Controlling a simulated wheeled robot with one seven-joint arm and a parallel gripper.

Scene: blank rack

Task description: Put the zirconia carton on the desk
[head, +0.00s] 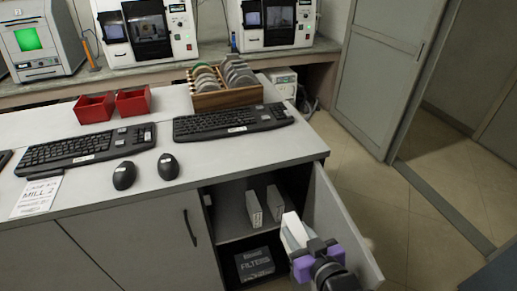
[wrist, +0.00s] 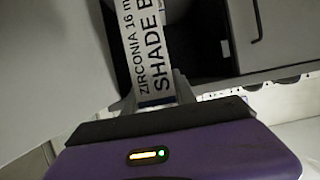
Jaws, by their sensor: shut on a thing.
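The white zirconia carton (head: 293,230) is in my gripper (head: 306,246), in front of the open cabinet below the desk (head: 240,156). In the wrist view the carton (wrist: 148,45) shows a label with "ZIRCONIA 16 m" and "SHADE B", cut off by the frame. My gripper (wrist: 155,100) is shut on the carton's near end.
Two upright pale cartons (head: 264,205) stand on the cabinet shelf. A dark FILTER box (head: 254,263) lies below. On the desk are keyboards (head: 232,121), mice (head: 168,166), red bins (head: 94,107) and a wooden disc rack (head: 228,96). The desk's front right area is bare.

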